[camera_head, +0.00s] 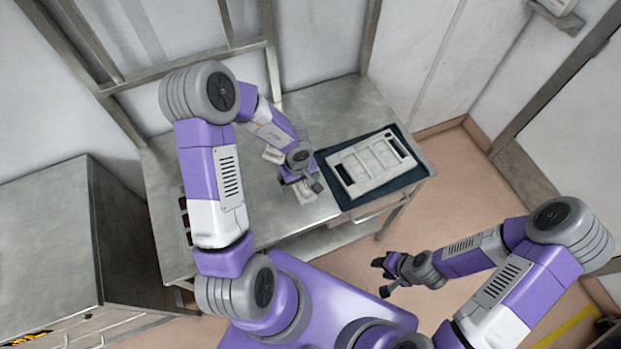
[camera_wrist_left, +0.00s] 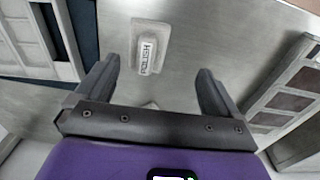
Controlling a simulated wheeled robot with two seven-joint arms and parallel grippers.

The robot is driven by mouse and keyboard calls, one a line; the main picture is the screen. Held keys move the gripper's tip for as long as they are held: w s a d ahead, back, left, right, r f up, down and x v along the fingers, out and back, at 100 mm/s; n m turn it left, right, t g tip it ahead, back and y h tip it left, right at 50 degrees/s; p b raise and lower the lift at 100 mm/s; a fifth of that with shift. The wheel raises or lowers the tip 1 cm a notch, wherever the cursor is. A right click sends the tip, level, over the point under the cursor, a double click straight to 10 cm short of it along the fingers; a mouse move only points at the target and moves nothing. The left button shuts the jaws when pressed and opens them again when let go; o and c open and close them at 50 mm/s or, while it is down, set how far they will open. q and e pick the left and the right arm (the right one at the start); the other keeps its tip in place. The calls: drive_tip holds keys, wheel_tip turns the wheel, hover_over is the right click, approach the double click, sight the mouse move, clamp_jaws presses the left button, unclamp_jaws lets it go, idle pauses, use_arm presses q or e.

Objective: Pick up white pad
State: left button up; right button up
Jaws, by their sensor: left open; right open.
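A white pad (camera_wrist_left: 150,45) labelled POLISH lies flat on the metal table in the left wrist view. It lies beyond the fingertips, just left of the middle of the gap. My left gripper (camera_wrist_left: 157,72) is open and empty above the table. In the head view my left gripper (camera_head: 304,184) hangs over a white piece (camera_head: 305,196), which it partly hides. Another white piece (camera_head: 272,155) lies behind it, partly covered by the arm. My right gripper (camera_head: 384,275) is open and empty, over the floor in front of the table.
A pale mould tray (camera_head: 345,178) with recesses sits on a dark blue mat (camera_head: 405,180) at the table's right end. A rack with dark slots (camera_wrist_left: 290,95) stands at the right in the wrist view. A metal cabinet (camera_head: 45,230) stands at left. The table's back (camera_head: 335,105) is clear.

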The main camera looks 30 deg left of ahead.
sight(304, 187)
use_arm(q)
drive_tip(key=w+f, duration=0.2)
drive_tip(key=w, duration=0.1)
drive_tip(key=shift+f+b, duration=0.1)
drive_tip(key=shift+b, duration=0.25)
drive_tip(key=shift+s+d+f+b, duration=0.1)
drive_tip(key=shift+s+f+b, duration=0.3)
drive_tip(key=shift+f, duration=0.25)
drive_tip(key=shift+s+d+f+b, duration=0.1)
drive_tip(key=shift+s+f+b, duration=0.3)
drive_tip(key=shift+f, duration=0.2)
drive_tip(key=f, duration=0.1)
drive_tip(key=w+f+b, duration=0.1)
drive_tip(key=f, duration=0.1)
drive_tip(key=shift+f, duration=0.25)
drive_tip(key=shift+s+r, duration=0.15)
drive_tip(key=shift+s, duration=0.1)
drive_tip(key=shift+w, duration=0.15)
drive_tip(key=c, duration=1.2)
use_arm(e)
drive_tip(key=f, duration=0.1)
drive_tip(key=w+f, duration=0.1)
drive_tip(key=f, duration=0.1)
drive_tip(key=shift+w+f, duration=0.3)
drive_tip(key=shift+w, duration=0.1)
